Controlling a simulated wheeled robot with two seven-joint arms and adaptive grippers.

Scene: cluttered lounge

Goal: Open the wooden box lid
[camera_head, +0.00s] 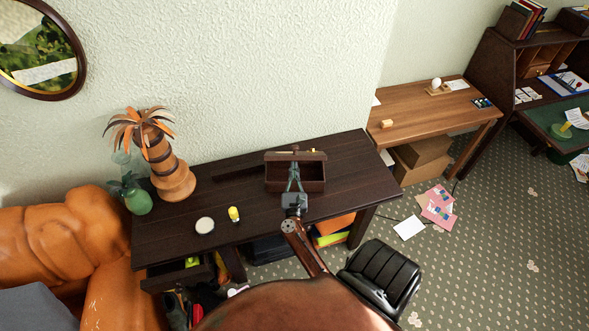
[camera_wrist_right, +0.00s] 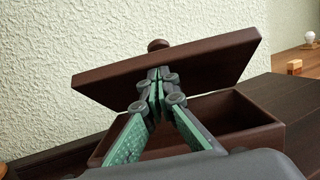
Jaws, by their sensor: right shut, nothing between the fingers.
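The dark brown wooden box (camera_head: 314,186) stands on the dark table, and its interior partly shows. In the right wrist view the box (camera_wrist_right: 262,137) is uncovered towards me, and its lid (camera_wrist_right: 210,64) is raised and tilted over it. A round knob (camera_wrist_right: 158,45) shows at the lid's far side. My right gripper (camera_wrist_right: 157,82) is shut and empty, its fingertips at the lid's underside or near edge; exact contact is hard to tell. In the head view this gripper (camera_head: 295,166) reaches over the box from the front. My left gripper is out of view.
The dark table (camera_head: 255,222) also holds a palm-shaped ornament (camera_head: 172,180), a green vase (camera_head: 138,202), a white round jar (camera_head: 205,225) and a small yellow item (camera_head: 234,214). A black chair (camera_head: 380,280) stands in front, with an orange sofa (camera_head: 60,240) at left.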

